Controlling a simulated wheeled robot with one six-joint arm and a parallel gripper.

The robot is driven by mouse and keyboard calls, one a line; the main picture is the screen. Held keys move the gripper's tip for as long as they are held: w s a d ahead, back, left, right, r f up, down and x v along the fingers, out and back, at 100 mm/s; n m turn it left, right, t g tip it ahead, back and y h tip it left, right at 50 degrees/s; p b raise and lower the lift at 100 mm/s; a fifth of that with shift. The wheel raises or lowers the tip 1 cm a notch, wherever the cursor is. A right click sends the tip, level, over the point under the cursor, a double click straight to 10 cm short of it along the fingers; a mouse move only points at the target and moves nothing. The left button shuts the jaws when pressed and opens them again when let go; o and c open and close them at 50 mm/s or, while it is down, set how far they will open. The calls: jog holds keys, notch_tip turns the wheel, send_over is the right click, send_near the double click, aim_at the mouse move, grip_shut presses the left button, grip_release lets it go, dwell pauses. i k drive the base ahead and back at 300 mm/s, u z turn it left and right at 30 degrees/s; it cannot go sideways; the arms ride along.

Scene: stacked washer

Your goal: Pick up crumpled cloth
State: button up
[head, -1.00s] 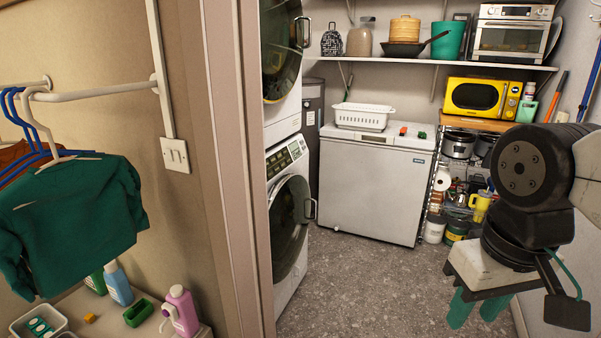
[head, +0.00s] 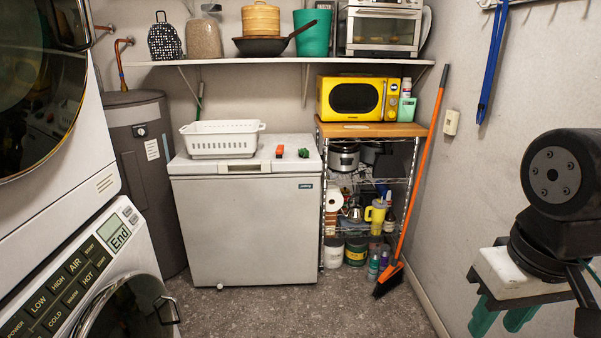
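I see no crumpled cloth in the head view. My gripper (head: 500,318) is at the lower right, beside the right wall. Its two teal fingers point down with a small gap between them, and nothing shows between them. The fingertips are near the bottom edge of the picture.
A stacked washer (head: 75,275) and dryer stand close at left. A white chest freezer (head: 245,230) at the back holds a white basket (head: 222,140). A wire rack (head: 330,222) and orange broom (head: 418,180) stand right of it. The middle floor (head: 300,312) is clear.

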aim_at(306, 153)
jog(key=z, duration=0.15)
jog(key=i, duration=3.4)
jog(key=u, duration=0.2)
